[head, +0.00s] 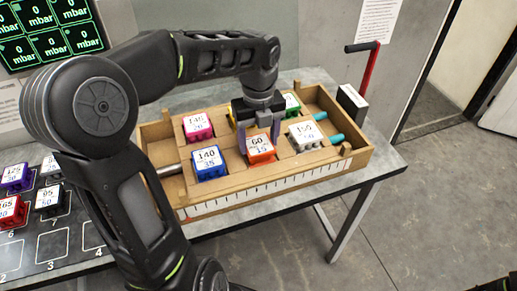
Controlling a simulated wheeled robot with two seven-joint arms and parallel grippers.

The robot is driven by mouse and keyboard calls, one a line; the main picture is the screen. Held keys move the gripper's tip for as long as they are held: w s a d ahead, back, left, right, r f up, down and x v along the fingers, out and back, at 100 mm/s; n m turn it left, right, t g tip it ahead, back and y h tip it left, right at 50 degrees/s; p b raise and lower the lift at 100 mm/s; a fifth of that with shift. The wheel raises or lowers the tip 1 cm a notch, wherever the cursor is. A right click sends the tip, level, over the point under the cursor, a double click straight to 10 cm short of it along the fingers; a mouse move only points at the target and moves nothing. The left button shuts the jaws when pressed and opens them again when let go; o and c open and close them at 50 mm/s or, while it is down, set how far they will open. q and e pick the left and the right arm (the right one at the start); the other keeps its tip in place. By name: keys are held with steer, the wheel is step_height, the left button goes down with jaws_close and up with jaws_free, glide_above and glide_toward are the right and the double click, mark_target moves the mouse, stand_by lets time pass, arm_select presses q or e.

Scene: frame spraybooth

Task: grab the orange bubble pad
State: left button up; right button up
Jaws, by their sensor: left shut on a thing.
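The orange bubble pad (261,147) is a small orange block with a white label reading 60 and 15. It sits in the front middle of the wooden tray (338,162). My left gripper (258,138) reaches down over it from behind, with a finger on either side, and is shut on it. The pad appears level and still within the tray. Its underside is hidden. My right gripper is not in view; only a dark piece of arm shows at the bottom right corner.
In the tray are a blue block (209,163) left of the pad, a white block (305,135) right, a pink block (197,126) and a green block (291,104) behind. A numbered board (50,247) with more blocks lies left. A red lever (370,68) stands behind.

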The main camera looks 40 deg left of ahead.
mark_target(259, 144)
arm_select(q)
steer(key=shift+r, duration=0.1)
steer(key=shift+c, duration=0.5)
step_height(259, 144, up, 7)
steer(key=shift+w+f, duration=0.1)
steer(key=shift+f, duration=0.1)
step_height(259, 144, up, 3)
steer(key=shift+r+p, duration=0.15)
steer(key=shift+p, duration=0.9)
